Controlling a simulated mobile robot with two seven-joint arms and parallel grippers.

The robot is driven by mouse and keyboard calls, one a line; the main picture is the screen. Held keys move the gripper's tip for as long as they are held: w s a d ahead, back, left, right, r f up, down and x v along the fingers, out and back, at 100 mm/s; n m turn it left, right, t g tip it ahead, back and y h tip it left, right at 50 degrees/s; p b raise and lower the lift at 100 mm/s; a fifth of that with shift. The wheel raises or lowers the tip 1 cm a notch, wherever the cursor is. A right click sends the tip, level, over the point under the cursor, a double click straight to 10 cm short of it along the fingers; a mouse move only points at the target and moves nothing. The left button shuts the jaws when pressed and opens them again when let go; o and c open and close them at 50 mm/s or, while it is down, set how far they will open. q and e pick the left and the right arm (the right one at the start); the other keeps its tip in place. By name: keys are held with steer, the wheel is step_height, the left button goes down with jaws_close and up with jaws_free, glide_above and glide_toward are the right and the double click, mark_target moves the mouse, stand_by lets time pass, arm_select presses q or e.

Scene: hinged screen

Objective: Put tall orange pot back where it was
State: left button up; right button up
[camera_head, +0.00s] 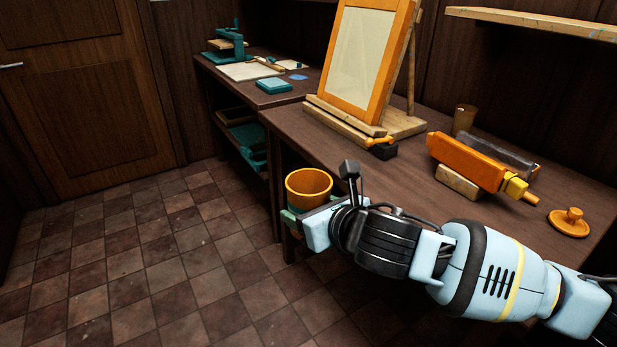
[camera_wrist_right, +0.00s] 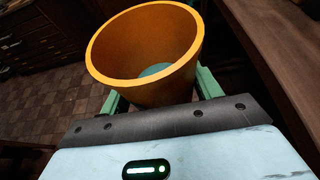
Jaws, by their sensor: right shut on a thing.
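The orange pot (camera_head: 309,184) is open at the top and upright or nearly so. It is in front of the table's front edge, over the floor side. My right gripper (camera_head: 296,218) is shut on it, with the arm reaching in from the right. In the right wrist view the pot (camera_wrist_right: 145,50) sits between the green fingers, with a teal patch showing at its inside bottom. Its lower part is hidden by the gripper. My left gripper is not in view.
An orange-framed hinged screen (camera_head: 365,55) stands on the table (camera_head: 300,125). A teal press (camera_head: 229,42) stands at the back left. Tiled floor (camera_head: 150,260) is clear.

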steer(key=shift+s+a+f+m+h, duration=0.1)
steer(key=shift+s+f+m+h, duration=0.15)
steer(key=shift+s+m+h, duration=0.25)
steer(key=s+d+f+m+t+h, duration=0.1)
steer(key=s+d+f+m+h, duration=0.1)
steer(key=s, duration=0.4)
steer(key=s+d+f+m+t+h, duration=0.1)
steer(key=s+d+f+m+h, duration=0.1)
steer(key=s, duration=0.5)
steer(key=shift+s+d+f+m+h, duration=0.25)
steer(key=shift+d+f+m+h, duration=0.1)
steer(key=shift+d+m+h, duration=0.6)
